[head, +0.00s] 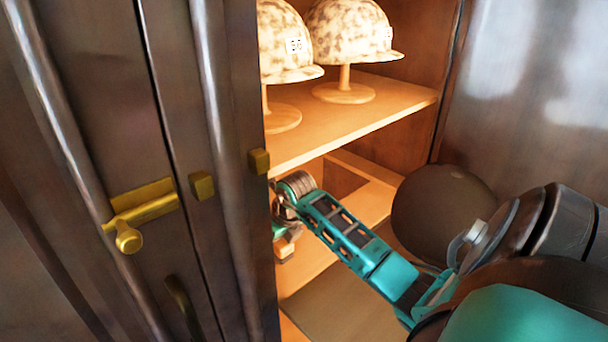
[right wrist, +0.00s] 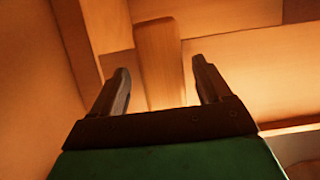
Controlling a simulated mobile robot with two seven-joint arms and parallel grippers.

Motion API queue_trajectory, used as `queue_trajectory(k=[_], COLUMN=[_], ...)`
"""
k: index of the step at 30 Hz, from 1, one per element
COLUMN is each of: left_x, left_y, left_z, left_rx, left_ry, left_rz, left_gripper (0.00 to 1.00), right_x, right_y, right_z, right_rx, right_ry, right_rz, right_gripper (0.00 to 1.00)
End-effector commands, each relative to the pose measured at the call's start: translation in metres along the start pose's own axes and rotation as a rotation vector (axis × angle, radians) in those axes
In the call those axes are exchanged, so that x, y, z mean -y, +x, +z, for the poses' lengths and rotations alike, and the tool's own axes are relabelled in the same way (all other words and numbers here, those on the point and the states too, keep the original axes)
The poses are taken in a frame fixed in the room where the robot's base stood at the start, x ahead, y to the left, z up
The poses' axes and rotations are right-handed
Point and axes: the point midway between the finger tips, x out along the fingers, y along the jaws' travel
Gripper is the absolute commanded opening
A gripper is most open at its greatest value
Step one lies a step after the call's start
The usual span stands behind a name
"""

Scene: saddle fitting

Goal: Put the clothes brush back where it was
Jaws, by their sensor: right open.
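My right gripper (head: 287,243) is inside the cabinet's lower compartment, below the shelf, partly hidden by the door edge. In the right wrist view its two fingers (right wrist: 160,68) are apart. A flat, light-brown wooden piece (right wrist: 158,40) with a rounded end lies beyond and between them, with gaps on both sides. It may be the clothes brush; no bristles show, so I cannot tell. No other brush is visible in the head view. My left gripper is out of view.
A wooden shelf (head: 365,112) above my right arm holds two mottled helmets (head: 285,42) on round stands. The dark door (head: 232,200) with brass fittings stands close on the left. A dark rounded object (head: 440,205) is beside my arm. The compartment walls are close around the gripper.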

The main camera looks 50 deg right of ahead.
Motion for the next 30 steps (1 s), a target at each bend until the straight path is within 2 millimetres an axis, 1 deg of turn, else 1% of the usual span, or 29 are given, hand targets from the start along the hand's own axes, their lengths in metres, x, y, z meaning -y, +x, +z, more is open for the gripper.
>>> queue_trajectory(k=[1,3,6,18,24,30], left_x=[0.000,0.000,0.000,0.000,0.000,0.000], left_y=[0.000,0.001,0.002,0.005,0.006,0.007], left_z=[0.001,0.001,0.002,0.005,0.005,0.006], left_rx=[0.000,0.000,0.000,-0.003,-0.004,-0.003], left_ry=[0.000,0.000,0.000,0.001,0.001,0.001], left_rz=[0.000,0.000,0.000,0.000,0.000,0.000], left_gripper=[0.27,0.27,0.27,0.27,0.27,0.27], right_x=[0.002,0.002,0.002,0.002,0.002,0.002], right_y=[-0.012,-0.014,-0.021,-0.047,-0.054,-0.057], right_z=[0.001,-0.014,-0.030,-0.088,-0.104,-0.109], right_rx=[0.006,-0.001,0.001,0.005,0.006,0.008], right_ry=[-0.006,-0.003,-0.002,-0.001,0.001,0.002], right_rz=[-0.007,-0.006,-0.006,-0.006,-0.004,-0.004], right_gripper=[0.78,0.78,0.78,0.78,0.78,0.78])
